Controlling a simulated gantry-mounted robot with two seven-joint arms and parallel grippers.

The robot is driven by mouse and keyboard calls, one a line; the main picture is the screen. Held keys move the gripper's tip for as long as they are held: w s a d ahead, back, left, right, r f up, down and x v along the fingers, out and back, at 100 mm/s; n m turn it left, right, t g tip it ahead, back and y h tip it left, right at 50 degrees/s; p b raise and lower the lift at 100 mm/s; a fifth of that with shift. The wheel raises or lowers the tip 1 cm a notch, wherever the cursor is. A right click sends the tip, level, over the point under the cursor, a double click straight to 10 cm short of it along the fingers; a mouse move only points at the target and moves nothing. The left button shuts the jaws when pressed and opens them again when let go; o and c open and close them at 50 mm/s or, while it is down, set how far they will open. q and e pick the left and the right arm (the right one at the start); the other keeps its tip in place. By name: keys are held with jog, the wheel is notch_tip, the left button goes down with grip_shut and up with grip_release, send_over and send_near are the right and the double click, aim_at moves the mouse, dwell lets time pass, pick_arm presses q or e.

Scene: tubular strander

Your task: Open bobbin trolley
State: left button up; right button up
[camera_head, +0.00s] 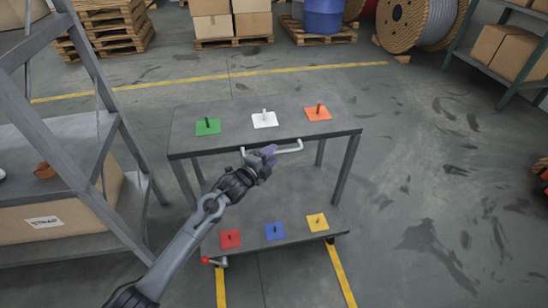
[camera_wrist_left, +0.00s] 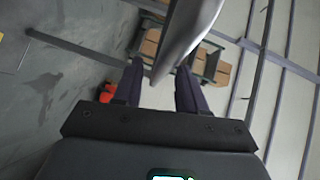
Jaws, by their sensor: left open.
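The bobbin trolley (camera_head: 225,140) is a dark grey two-shelf cart in the middle of the head view. A pale handle bar (camera_head: 290,149) runs along the front edge of its top shelf. My left gripper (camera_head: 268,153) is at this bar, near its middle. In the left wrist view my left gripper's two dark fingers (camera_wrist_left: 160,78) are apart, and a large pale grey bar (camera_wrist_left: 187,35) passes close at their tips. I cannot tell whether the fingers touch it. A small red-tipped part (camera_head: 207,261) sits low at the trolley's left front. My right gripper is out of view.
Green, white and orange pegged plates stand on the top shelf; red, blue and yellow ones on the lower. A grey rack (camera_head: 60,150) stands close on the left. Pallets and a large cable reel (camera_head: 415,22) are behind. The floor (camera_head: 430,180) to the right is open.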

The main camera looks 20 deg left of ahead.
pick_arm(q)
jog(key=shift+b+x, duration=0.35)
jog(key=shift+x, duration=0.65)
jog(key=shift+c, duration=0.2)
grip_shut()
